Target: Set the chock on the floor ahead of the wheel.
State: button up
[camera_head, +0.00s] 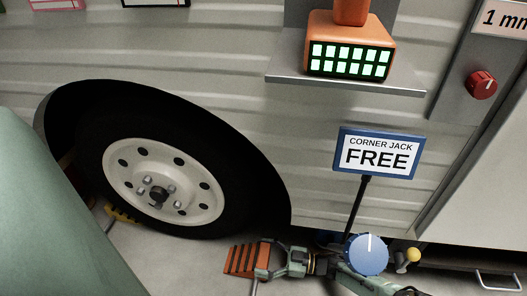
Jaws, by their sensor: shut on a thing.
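The wheel (163,180) is a black tyre with a cream rim, set in the arch at the left of the camper's side. An orange ridged chock (240,258) is to the right of the tyre, low near the floor (205,264), with a gap between it and the tyre. My gripper (263,259) is shut on the chock's right end, reaching in from the right. Whether the chock touches the floor I cannot tell. A thin grey piece hangs or lies below it.
A yellow chock (121,216) lies at the tyre's lower left. A "CORNER JACK FREE" sign (377,154) stands on a dark post, with a blue knob (367,255) below and a yellow ball (413,254) beside it. An orange device (349,45) rests on a shelf (345,82) above.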

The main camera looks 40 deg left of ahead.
jog(key=shift+f, duration=0.3)
jog(key=o, duration=1.9)
jog(key=shift+f, duration=0.25)
jog(key=shift+r, duration=0.3)
jog(key=v, duration=0.2)
jog(key=p+v, duration=0.1)
jog(key=v, duration=0.2)
jog(key=r+v, duration=0.1)
jog(key=v, duration=0.1)
jog(key=shift+w+d, duration=0.15)
jog(key=shift+d, duration=0.1)
